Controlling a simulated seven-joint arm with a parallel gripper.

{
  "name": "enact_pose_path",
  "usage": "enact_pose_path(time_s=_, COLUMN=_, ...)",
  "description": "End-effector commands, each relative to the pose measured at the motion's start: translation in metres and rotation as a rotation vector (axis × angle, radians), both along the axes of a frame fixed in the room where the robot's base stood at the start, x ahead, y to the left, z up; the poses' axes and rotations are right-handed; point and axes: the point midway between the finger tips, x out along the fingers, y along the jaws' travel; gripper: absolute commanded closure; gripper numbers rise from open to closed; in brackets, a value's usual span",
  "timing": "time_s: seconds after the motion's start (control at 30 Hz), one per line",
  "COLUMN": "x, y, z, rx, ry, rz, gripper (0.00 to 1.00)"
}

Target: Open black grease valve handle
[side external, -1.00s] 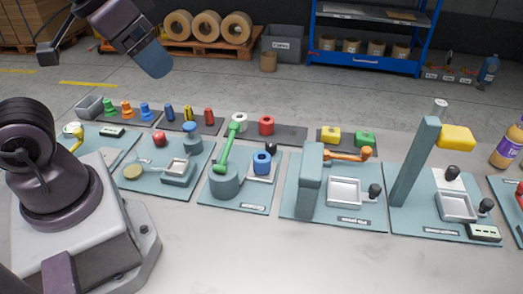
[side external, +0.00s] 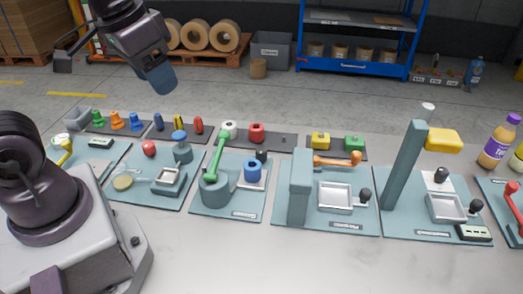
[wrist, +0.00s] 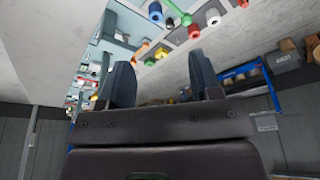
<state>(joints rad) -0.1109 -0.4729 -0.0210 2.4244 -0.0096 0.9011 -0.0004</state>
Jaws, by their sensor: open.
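Several black-knobbed handles stand on the teal stations in the side external view. One black knob (side external: 365,195) is beside the square silver tray of the orange-lever station. Another black knob (side external: 441,175) and a lower black knob (side external: 475,207) are on the yellow-headed station. A further dark knob (side external: 262,155) is behind the blue ring. The labels are too small to tell which is the grease valve handle. My gripper (side external: 160,79) is high above the left part of the bench, away from these knobs. In the wrist view its two fingers (wrist: 162,82) are apart, with nothing between them.
A green lever (side external: 216,158) and an orange lever (side external: 338,160) rise from neighbouring stations. A tall teal post (side external: 405,168) stands right of centre. Small coloured parts line the back edge. A bottle (side external: 498,142) stands at the right. The front of the bench (side external: 300,262) is clear.

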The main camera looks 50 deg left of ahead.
Motion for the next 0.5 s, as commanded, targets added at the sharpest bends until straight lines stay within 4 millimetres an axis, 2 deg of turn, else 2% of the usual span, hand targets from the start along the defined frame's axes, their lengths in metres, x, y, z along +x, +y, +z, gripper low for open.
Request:
enact_pose_path(time_s=0.27, x=0.075, y=0.029, z=-0.046, rx=-0.122, ry=0.224, rz=0.263, gripper=0.42)
enact_pose_path(time_s=0.5, x=0.139, y=0.056, z=-0.111, rx=-0.277, ry=0.374, rz=0.606, gripper=0.42)
